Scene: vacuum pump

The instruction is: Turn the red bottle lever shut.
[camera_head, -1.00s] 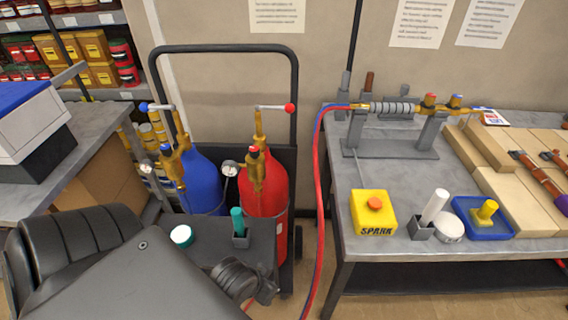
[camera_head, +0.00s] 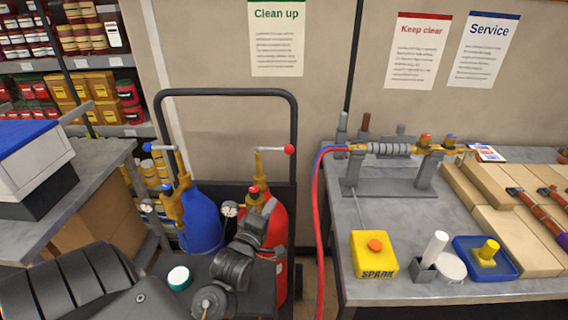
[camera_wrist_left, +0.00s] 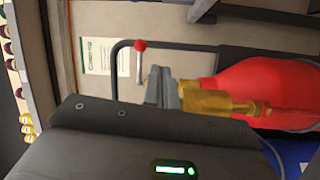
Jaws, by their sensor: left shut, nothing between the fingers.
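The red bottle (camera_head: 275,235) stands in a black cart, with a gold valve (camera_head: 259,172) on top. Its lever (camera_head: 289,149), a grey rod with a red ball at the end, points right and roughly level. My left gripper (camera_head: 256,221) is in front of the red bottle, below the lever, and hides part of the bottle. In the left wrist view its fingers (camera_wrist_left: 162,88) are shut and empty. There they overlap the region between the lever's red ball (camera_wrist_left: 140,45) and the gold valve (camera_wrist_left: 215,100); contact cannot be told. My right gripper is out of view.
A blue bottle (camera_head: 201,220) with a blue-ended lever (camera_head: 147,147) stands left of the red one. The black cart handle (camera_head: 225,92) arches behind both. Red and blue hoses (camera_head: 318,220) hang at the right, beside a grey table (camera_head: 366,215) with a yellow SPARK box (camera_head: 373,256).

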